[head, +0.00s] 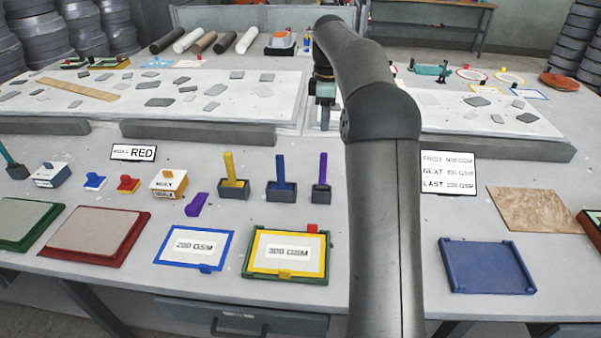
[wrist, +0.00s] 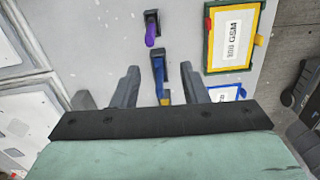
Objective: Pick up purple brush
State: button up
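The purple brush (head: 323,168) stands upright, handle up, in a dark holder (head: 320,193), at the right end of a row with a blue brush (head: 281,170) and a yellow brush (head: 229,165). In the wrist view the purple brush (wrist: 151,36) lies ahead of my fingertips, apart from them. My gripper (wrist: 160,70) is open, and the blue brush (wrist: 158,68) shows between its fingers from above; I see no contact. In the head view my gripper (head: 325,122) hangs behind the brush row, its fingers hard to make out.
A purple block-like piece (head: 197,204) lies left of the brushes. In front are the blue-framed 200 GSM sheet (head: 160,246) and the green tray (head: 250,270) with a 300 GSM sheet. A blue tray (head: 485,267) is at right. A grey ledge (head: 200,132) runs behind the brushes.

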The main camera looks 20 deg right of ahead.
aim_at(325, 153)
jog(key=shift+n, duration=0.3)
jog(key=f, duration=0.4)
jog(key=w+f, duration=0.1)
jog(key=f, duration=0.3)
jog(key=d+f, duration=0.1)
jog(key=f, duration=0.2)
jog(key=shift+w+f+p, duration=0.15)
jog(key=shift+f+p, duration=0.2)
jog(key=shift+f, duration=0.05)
jog(key=shift+w+a+f+p, duration=0.1)
jog(key=shift+f+p, duration=0.3)
jog(key=shift+f, duration=1)
jog(key=shift+w+f+p, duration=0.1)
jog(key=shift+f+p, duration=0.25)
jog(key=shift+f, duration=1)
grip_shut()
